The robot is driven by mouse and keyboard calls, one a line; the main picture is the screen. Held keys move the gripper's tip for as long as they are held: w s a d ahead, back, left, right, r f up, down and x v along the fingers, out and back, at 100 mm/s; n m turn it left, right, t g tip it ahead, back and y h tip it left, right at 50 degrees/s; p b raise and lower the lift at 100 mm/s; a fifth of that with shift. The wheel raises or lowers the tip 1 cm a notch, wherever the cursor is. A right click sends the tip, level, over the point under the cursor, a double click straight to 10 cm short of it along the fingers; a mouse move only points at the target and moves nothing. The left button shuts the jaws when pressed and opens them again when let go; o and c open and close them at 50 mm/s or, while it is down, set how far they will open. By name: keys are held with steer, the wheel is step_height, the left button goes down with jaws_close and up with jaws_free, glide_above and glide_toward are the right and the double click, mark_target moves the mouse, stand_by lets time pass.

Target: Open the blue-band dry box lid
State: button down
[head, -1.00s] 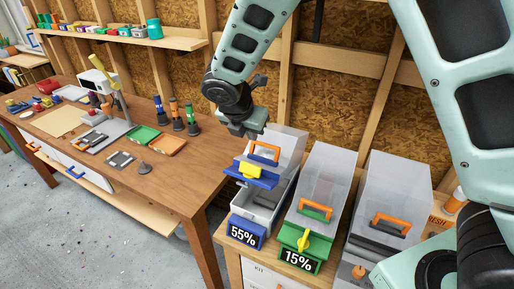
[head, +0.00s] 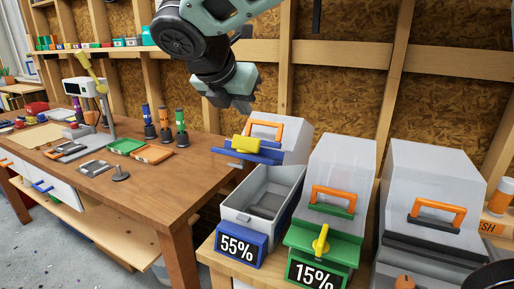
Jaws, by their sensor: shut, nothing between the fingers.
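The blue-band dry box (head: 236,213) stands on the low bench, with a blue front plate (head: 240,246) reading 55%. Its translucent lid (head: 293,147) is raised and tilted back, so the grey inside of the box shows. The lid carries an orange handle (head: 264,124), a blue band (head: 268,157) and a yellow latch (head: 247,148). My gripper (head: 243,106) is shut and empty, above and slightly left of the raised lid. It looks apart from the handle, though the exact gap is hard to judge.
A green-band box (head: 336,170) reading 15% stands close on the right, lid down. A grey box (head: 436,180) stands beyond it. The wooden workbench (head: 190,185) on the left holds tools, trays and several upright bottles. A stud wall closes the back.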

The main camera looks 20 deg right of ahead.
steer(key=shift+w+d+f, duration=0.15)
steer(key=shift+d+f, duration=0.1)
glide_toward(265, 136)
steer(key=x, duration=0.4)
steer(key=shift+a+f, duration=0.1)
steer(key=shift+f, duration=0.1)
steer(key=shift+r+p, duration=0.2)
steer(key=shift+p, duration=0.3)
